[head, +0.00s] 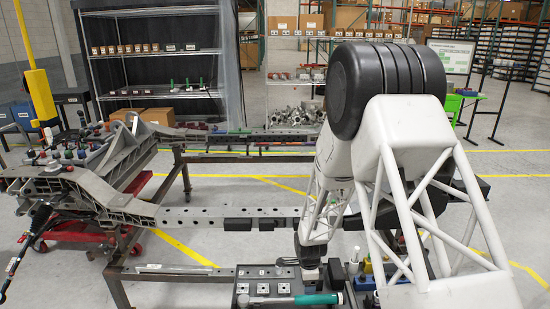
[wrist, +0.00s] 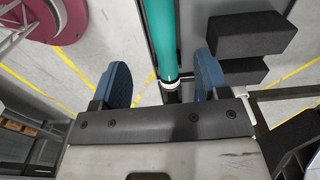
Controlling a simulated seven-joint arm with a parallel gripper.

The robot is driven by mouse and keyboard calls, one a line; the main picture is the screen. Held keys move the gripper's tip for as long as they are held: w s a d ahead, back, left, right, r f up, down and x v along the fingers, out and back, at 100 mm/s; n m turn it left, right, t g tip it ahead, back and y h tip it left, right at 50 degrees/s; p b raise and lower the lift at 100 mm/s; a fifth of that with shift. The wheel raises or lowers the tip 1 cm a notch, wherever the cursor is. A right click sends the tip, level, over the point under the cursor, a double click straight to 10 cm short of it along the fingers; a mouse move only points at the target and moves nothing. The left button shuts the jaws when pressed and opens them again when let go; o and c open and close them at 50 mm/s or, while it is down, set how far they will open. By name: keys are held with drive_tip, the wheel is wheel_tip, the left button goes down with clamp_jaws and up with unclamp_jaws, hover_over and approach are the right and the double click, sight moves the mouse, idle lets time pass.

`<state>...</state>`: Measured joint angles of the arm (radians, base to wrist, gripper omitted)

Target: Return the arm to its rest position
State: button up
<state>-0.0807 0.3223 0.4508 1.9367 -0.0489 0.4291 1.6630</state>
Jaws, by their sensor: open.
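My gripper (wrist: 160,78) shows in the wrist view with its two blue fingers spread apart. A teal-handled tool (wrist: 162,40) with a white band and black end runs through the space between the fingers. A gap shows on both sides of it, and I cannot tell how far below the fingers it is. In the head view the teal tool (head: 305,299) lies across the front of a dark tray (head: 249,288). My arm comes down just behind the tray, and its fingers are hard to make out there.
A metal chassis frame (head: 192,216) spans the fixture behind the tray. Dark blocks (wrist: 248,36) sit right of the fingers. A red round thing (wrist: 60,15) is at the wrist view's upper left.

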drive_tip(key=s+d+r+n, duration=0.1)
drive_tip(key=s+r+n, duration=0.3)
drive_tip(key=r, duration=0.6)
drive_tip(key=s+d+r+n+t, duration=0.1)
drive_tip(key=s+r+n, duration=0.1)
drive_tip(key=s+r, duration=0.55)
drive_tip(key=s+d+r+n, duration=0.2)
drive_tip(key=s+r+n, duration=0.1)
drive_tip(key=r, duration=0.8)
drive_tip(key=s+r+n, duration=0.4)
drive_tip(key=s+r, duration=0.2)
drive_tip(key=s, duration=0.6)
drive_tip(key=s+d+r+n+t, duration=0.1)
drive_tip(key=s+r+n, duration=0.3)
drive_tip(key=s, duration=0.8)
wheel_tip(320, 180, up, 2)
drive_tip(key=shift+d+r+t, duration=0.25)
drive_tip(key=shift+d+t, duration=0.05)
drive_tip(key=shift+s, duration=0.1)
